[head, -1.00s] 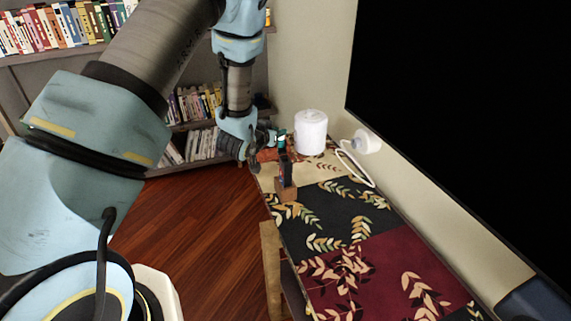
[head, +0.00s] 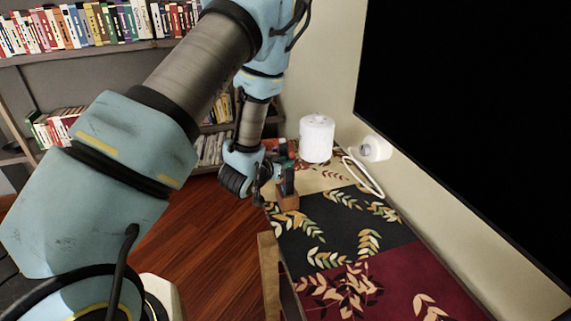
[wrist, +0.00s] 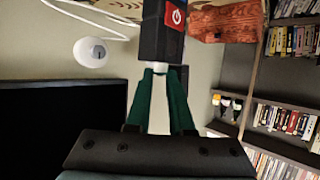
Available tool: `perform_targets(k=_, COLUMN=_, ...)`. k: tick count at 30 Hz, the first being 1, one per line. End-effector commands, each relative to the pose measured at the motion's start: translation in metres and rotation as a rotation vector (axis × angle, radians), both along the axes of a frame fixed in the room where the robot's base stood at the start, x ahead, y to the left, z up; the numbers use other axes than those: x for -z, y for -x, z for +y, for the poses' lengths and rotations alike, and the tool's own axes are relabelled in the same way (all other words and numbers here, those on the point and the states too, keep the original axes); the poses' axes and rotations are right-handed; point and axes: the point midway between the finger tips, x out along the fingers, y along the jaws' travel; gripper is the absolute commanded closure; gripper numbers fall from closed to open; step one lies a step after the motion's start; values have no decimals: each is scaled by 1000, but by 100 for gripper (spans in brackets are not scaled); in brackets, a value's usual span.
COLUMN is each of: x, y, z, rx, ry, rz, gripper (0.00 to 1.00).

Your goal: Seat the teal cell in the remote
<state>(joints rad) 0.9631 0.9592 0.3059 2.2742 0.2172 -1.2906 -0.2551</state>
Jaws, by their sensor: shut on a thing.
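The remote is a black upright piece (head: 288,180) standing in a brown wooden block (head: 288,202) near the table's left edge. In the wrist view, its dark body with a red power-symbol patch (wrist: 175,17) is straight ahead of my fingertips. My gripper (wrist: 164,72) has dark green fingers, closed in at the tips around a small pale piece (wrist: 160,67) at the remote's near end. I take this piece to be the teal cell; its teal body is mostly hidden. I cannot tell how far it sits inside the remote.
A white cylinder (head: 317,138) stands behind on the patterned table (head: 375,235). A white cable (head: 365,175) runs to a round white wall fitting (head: 375,148). A large black screen (head: 460,110) hangs at right.

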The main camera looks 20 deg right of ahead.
Motion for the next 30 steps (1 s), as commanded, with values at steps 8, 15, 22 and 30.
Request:
perform_targets(k=8, x=0, y=0, z=0, rx=0, ry=0, rz=0, gripper=65)
perform_targets(k=15, x=0, y=0, z=0, rx=0, ry=-1, rz=1, gripper=50)
perform_targets(k=22, x=-1, y=2, z=3, rx=-1, ry=-1, rz=0, gripper=50)
perform_targets(k=30, x=-15, y=25, z=33, rx=-3, ry=1, rz=1, gripper=50)
